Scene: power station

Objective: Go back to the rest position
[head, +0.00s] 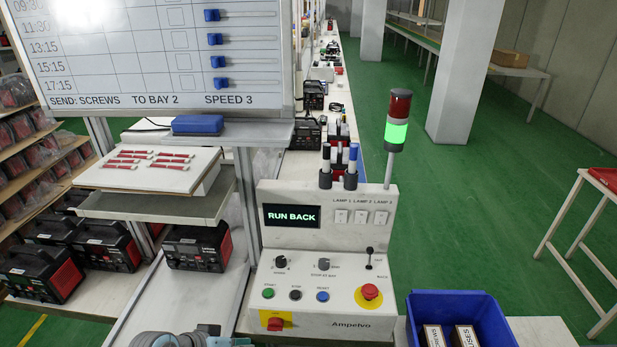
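The white control console (335,240) stands at the centre, with a lit screen (291,216) reading RUN BACK. A small black lever (369,258) stands at its right side, near a label BACK. Two dark knobs (281,262) and green, black and blue buttons (268,293) are on the sloped face. A red mushroom button (370,292) sits at lower right. The signal tower (398,125) shows green lit, its red top dark. A grey-blue part of my arm shows at the bottom edge. No gripper fingers are in view.
A blue bin (460,305) with boxes stands right of the console. A whiteboard (160,50) with blue sliders stands at upper left, above a tray of red-and-white items (150,168). Black-red units (197,247) line the left. Green floor is open at right, before a red-topped table (605,178).

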